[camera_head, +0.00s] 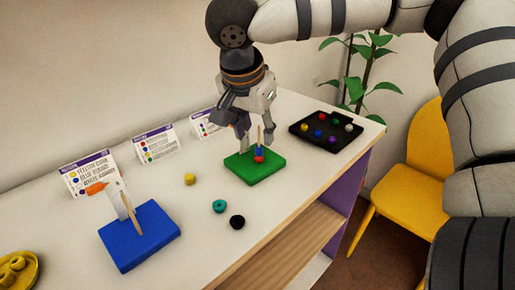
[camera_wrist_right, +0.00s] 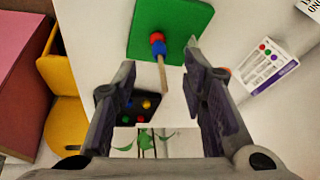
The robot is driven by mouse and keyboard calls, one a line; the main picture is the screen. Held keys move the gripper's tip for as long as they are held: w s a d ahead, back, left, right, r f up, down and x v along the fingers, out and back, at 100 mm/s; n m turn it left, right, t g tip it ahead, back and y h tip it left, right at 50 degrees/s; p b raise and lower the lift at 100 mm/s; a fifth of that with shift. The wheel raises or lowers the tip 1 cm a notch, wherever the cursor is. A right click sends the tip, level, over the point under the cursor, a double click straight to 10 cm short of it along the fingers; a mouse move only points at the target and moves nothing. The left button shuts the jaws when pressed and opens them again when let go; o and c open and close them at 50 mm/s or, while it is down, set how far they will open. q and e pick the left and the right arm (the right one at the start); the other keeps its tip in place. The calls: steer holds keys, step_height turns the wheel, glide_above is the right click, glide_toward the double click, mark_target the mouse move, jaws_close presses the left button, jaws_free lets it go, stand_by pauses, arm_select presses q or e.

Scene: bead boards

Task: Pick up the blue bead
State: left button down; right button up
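My right gripper (camera_head: 256,128) is open above the green board (camera_head: 242,171). A wooden peg stands on this board, with a red bead (camera_head: 258,159) low on it and a blue bead (camera_head: 259,151) just above, both around the peg. In the right wrist view, the open fingers (camera_wrist_right: 163,85) have the peg's free end between them and hold nothing; the blue bead (camera_wrist_right: 158,48) shows beyond them. Another blue bead (camera_head: 318,133) lies in the black tray (camera_head: 304,139), among several beads of other colours. My left gripper is not in view.
A blue board (camera_head: 150,250) with a peg, a pale strip and an orange piece stands at left. Loose yellow (camera_head: 190,179), teal (camera_head: 219,206) and black (camera_head: 237,222) beads lie between the boards. Cards stand along the wall. A yellow chair (camera_head: 420,180) is beyond the table's right edge.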

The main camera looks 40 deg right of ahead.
mark_target(259, 148)
steer(key=x, duration=0.5)
steer(key=shift+s+f, duration=0.1)
steer(key=shift+f, duration=0.1)
steer(key=c, duration=0.8)
step_height(259, 148, up, 10)
steer(key=shift+r, duration=0.1)
